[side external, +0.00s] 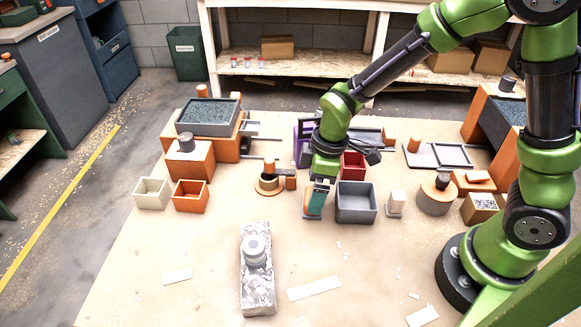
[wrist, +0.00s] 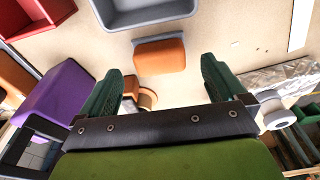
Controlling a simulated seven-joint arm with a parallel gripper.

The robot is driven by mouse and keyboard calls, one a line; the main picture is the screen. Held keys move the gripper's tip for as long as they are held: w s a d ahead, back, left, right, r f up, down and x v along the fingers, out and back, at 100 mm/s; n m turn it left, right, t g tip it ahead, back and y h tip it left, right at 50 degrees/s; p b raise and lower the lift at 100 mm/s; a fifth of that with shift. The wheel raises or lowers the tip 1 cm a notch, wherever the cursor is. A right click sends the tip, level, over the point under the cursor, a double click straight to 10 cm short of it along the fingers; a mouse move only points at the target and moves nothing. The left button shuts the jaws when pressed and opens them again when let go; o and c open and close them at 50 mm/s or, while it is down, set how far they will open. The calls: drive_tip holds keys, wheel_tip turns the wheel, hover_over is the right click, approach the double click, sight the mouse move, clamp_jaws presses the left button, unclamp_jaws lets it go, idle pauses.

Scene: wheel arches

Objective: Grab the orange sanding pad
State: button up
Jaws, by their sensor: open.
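The orange sanding pad (wrist: 160,57) shows in the wrist view as a rounded orange block with a grey edge, ahead of and between my fingertips. My gripper (wrist: 160,72) is open, with one green finger on each side and nothing held between them. In the side external view my gripper (side external: 317,200) points down at the board, left of the grey bin. There, part of the pad (side external: 310,217) shows low by the fingers, which hide much of it. I cannot tell the exact gap between pad and fingers.
A grey bin (side external: 356,205) stands close on the right, with a red bin (side external: 353,165) behind it. A purple block (wrist: 55,92) is near my gripper. A grey mottled bar (side external: 257,285) with a round knob lies in front. The front right board has only paper strips.

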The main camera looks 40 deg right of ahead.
drive_tip(key=f, duration=0.3)
drive_tip(key=shift+w+a+f, duration=0.2)
drive_tip(key=shift+f, duration=0.1)
